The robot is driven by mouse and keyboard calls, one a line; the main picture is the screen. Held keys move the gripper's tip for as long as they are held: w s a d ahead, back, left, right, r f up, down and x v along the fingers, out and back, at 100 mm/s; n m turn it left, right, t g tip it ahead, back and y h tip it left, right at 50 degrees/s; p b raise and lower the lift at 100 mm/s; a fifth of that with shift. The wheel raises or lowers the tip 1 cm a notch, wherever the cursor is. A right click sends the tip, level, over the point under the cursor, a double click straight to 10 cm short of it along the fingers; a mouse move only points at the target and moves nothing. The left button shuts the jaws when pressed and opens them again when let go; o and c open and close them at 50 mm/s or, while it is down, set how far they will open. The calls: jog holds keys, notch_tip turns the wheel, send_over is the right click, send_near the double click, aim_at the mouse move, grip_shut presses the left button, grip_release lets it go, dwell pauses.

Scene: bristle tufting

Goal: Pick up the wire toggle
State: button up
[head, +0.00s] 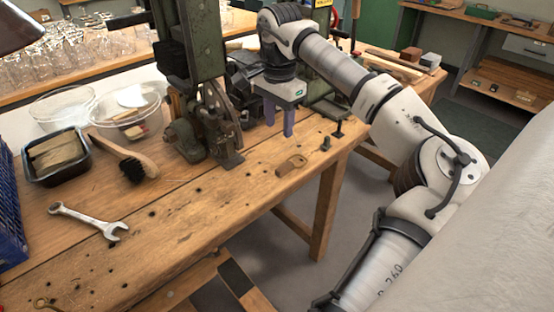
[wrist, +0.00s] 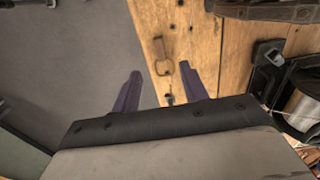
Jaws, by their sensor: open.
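A small tan piece with a hole at one end, which I take for the wire toggle (head: 291,165), lies flat on the wooden bench near its front edge. It also shows in the wrist view (wrist: 162,58), beyond and between the fingertips. My gripper (head: 279,129) has two purple fingers pointing down. It is open and empty, above the bench and apart from the toggle. The wrist view shows my gripper (wrist: 160,72) with its fingers spread wide. The toggle is not hidden in either view.
A green cast machine (head: 205,120) stands left of my gripper. A brush (head: 130,165), a wrench (head: 90,221) and a black tray (head: 57,157) lie further left. Bare bench surrounds the toggle.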

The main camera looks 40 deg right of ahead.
send_over(281, 168)
jog(key=f, duration=0.8)
jog(key=shift+s+a, duration=0.1)
jog(key=shift+a, duration=0.2)
jog(key=shift+d+f+p, duration=0.15)
jog(key=shift+f+p, duration=0.25)
jog(key=shift+f, duration=1)
jog(key=shift+d+f+p, duration=0.1)
jog(key=shift+f+p, duration=0.25)
jog(key=shift+f, duration=1)
jog(key=shift+c, duration=0.2)
grip_shut()
